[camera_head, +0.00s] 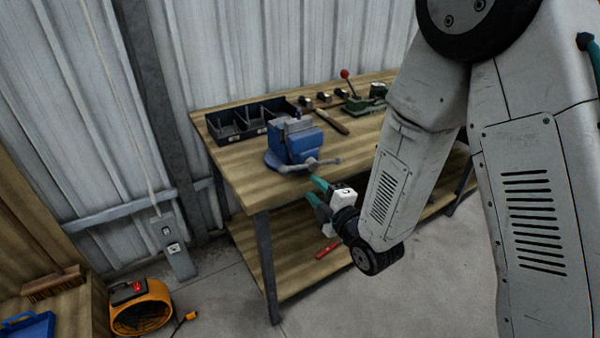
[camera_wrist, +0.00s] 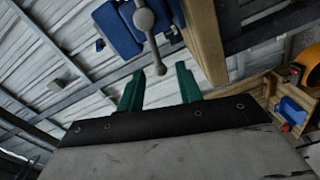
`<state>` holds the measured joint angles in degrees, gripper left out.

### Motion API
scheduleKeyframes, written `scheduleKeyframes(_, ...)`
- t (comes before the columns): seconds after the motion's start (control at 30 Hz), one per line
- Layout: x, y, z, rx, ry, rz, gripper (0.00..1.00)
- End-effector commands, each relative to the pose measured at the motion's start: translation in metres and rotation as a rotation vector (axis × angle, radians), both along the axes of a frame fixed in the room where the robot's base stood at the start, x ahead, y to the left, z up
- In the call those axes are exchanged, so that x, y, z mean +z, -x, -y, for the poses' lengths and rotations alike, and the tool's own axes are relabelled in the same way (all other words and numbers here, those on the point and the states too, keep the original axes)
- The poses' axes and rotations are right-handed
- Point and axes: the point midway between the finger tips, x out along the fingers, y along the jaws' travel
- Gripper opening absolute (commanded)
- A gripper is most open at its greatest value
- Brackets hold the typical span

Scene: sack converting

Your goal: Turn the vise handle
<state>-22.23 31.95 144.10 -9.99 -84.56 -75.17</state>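The blue vise (camera_head: 290,147) is mounted at the near left corner of the wooden workbench. Its grey handle (camera_head: 324,162) sticks out from the front over the bench edge. My gripper (camera_head: 314,190) has teal fingers and is just below and in front of the handle in the head view. In the wrist view my gripper (camera_wrist: 160,72) is open, with a gap between its fingers. The handle (camera_wrist: 151,38) appears there ahead, with its lower knob lined up in the gap. The fingers do not visibly touch it. The vise (camera_wrist: 118,25) body is behind the handle.
The workbench (camera_head: 235,168) carries a black divided bin (camera_head: 230,128), a hammer (camera_head: 333,124) and a green tool with a red knob (camera_head: 368,103). A red tool (camera_head: 327,249) lies on the lower shelf. An orange fan (camera_head: 141,307) stands on the floor at left.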

Motion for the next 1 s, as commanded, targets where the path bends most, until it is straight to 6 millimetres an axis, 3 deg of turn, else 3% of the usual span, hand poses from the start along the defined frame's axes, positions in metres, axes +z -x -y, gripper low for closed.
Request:
scheduleKeyframes(0.17, 0.006, -0.008, -0.005, 0.001, 0.025, 0.051, 0.35)
scheduleKeyframes(0.6, 0.006, -0.060, -0.038, 0.000, 0.023, 0.047, 0.35)
scheduleKeyframes(0.97, 0.006, -0.066, -0.042, 0.000, 0.023, 0.047, 0.35)
scheduleKeyframes(1.0, 0.006, -0.066, -0.042, 0.000, 0.023, 0.047, 0.27)
